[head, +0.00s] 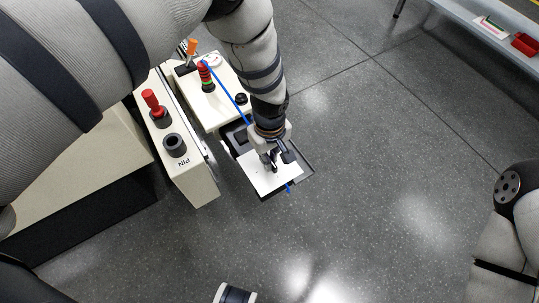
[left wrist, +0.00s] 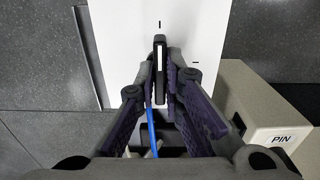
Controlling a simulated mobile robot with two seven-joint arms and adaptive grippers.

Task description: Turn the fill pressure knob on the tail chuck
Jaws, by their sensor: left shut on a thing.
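The white panel (head: 290,177) of the tail chuck lies below my left gripper (head: 272,163) in the head view. It fills the upper middle of the left wrist view (left wrist: 205,30) and bears short black tick marks. A narrow black knob with a pale line along it (left wrist: 159,52) stands in front of the panel. My left gripper (left wrist: 159,72) is shut on this knob, with one finger on each side. In the left wrist view the knob's long side runs up the picture, close to the upper tick.
A thin blue line (head: 237,105) runs past the panel. Open floor lies between.

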